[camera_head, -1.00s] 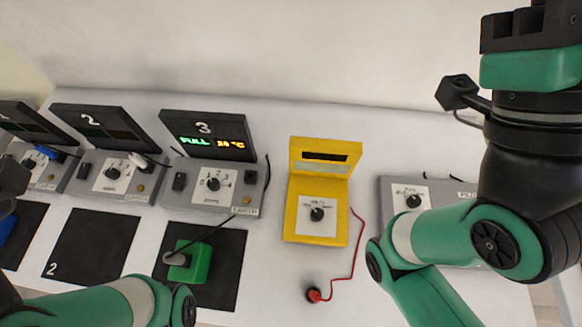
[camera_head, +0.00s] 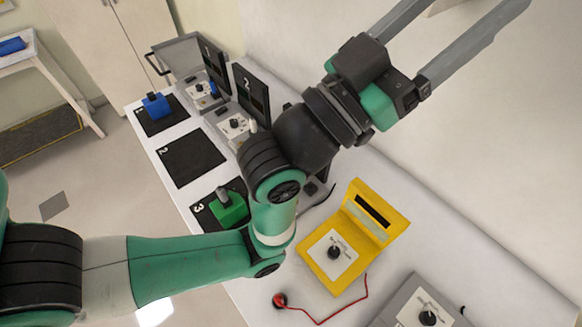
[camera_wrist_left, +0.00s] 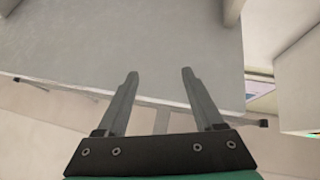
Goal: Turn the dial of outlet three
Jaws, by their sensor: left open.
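Outlet three and its dial are hidden behind my left arm in the head view. The mat marked 3 (camera_head: 205,217) shows left of the arm, with a green block (camera_head: 230,209) on it. My left gripper (camera_head: 472,22) is raised at the upper right in front of the pale wall, well away from the outlets. It is open and empty. In the left wrist view its two fingers (camera_wrist_left: 158,76) are spread apart with nothing between them. My right gripper is not in view.
The yellow meter (camera_head: 347,247) stands right of my arm with a red lead (camera_head: 323,321). A grey dial box (camera_head: 410,305) is at the bottom right. Outlet two (camera_head: 230,122), outlet one (camera_head: 199,90), and a blue block (camera_head: 156,106) are farther left. The mat marked 2 (camera_head: 191,160) is empty.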

